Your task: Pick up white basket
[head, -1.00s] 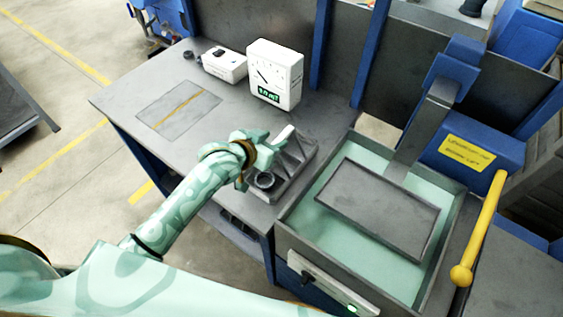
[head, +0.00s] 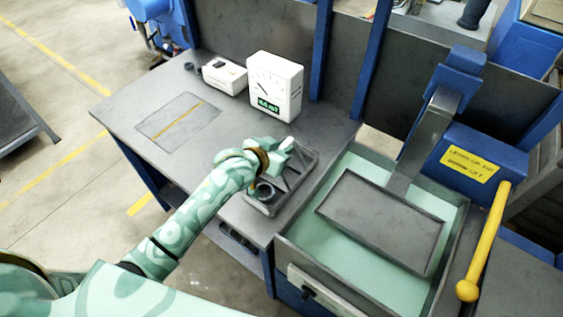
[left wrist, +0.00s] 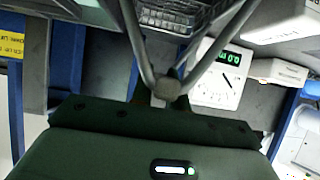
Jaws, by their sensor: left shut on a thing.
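The basket (head: 298,170) looks grey rather than white and stands on the grey bench top, near its right end. It has slanted handle bars that rise to a peak, and a dark ring (head: 264,191) sits at its near-left end. My left gripper (head: 287,147) is over the basket and shut at the top of its handle. In the left wrist view, which is upside down, the basket's mesh (left wrist: 180,14) is at the top edge. Its two handle bars meet at a small block against my gripper's dark body. The fingertips are hard to make out. My right gripper is not in view.
A white dial gauge (head: 275,86) and a white box (head: 225,76) stand behind the basket. A framed plate (head: 171,125) lies to the left. On the right are a green-lined tank (head: 350,248) with a grey plate and a yellow lever (head: 484,240).

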